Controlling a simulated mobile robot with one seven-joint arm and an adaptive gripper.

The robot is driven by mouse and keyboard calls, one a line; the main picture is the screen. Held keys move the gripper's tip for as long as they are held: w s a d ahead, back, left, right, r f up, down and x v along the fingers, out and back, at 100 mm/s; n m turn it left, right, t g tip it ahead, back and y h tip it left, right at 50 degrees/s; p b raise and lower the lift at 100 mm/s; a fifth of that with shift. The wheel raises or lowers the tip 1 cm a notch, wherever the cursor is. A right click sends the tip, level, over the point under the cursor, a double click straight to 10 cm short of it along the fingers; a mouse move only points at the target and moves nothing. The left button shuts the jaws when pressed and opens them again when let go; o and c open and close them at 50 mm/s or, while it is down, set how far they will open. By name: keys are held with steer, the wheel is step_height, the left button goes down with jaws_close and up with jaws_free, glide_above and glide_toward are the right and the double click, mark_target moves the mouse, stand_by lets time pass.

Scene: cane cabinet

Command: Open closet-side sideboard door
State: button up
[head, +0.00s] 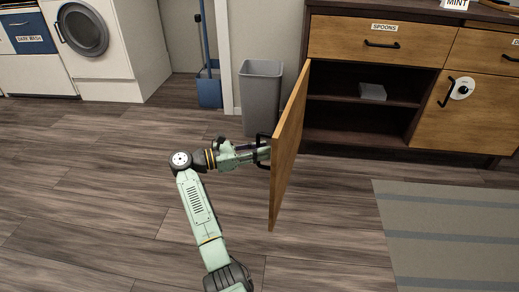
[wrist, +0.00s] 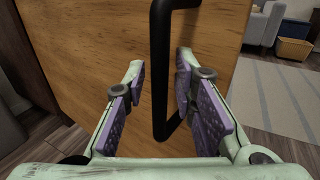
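The sideboard door (head: 289,150) is a wooden panel swung wide out from the left side of the sideboard (head: 340,41). Its inside compartment shows, with a shelf and a small grey box (head: 372,91). The door's outer face (wrist: 90,50) fills much of the wrist view. Its black bar handle (wrist: 160,75) stands between the two purple-padded fingers of my gripper (wrist: 160,88). The fingers are apart, with gaps beside the handle. In the head view my gripper (head: 262,152) is at the door's outer face, partly hidden by the door edge.
A grey bin (head: 261,95) stands left of the sideboard, behind the door. A blue dustpan (head: 209,88) and a washing machine (head: 85,32) are further left. A grey striped rug (head: 450,230) lies at the right. The wooden floor around the door is clear.

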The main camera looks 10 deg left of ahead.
steer(key=shift+o, duration=0.3)
steer(key=shift+s+a, duration=0.1)
steer(key=shift+a, duration=0.05)
steer(key=v, duration=1.2)
steer(key=shift+r, duration=0.1)
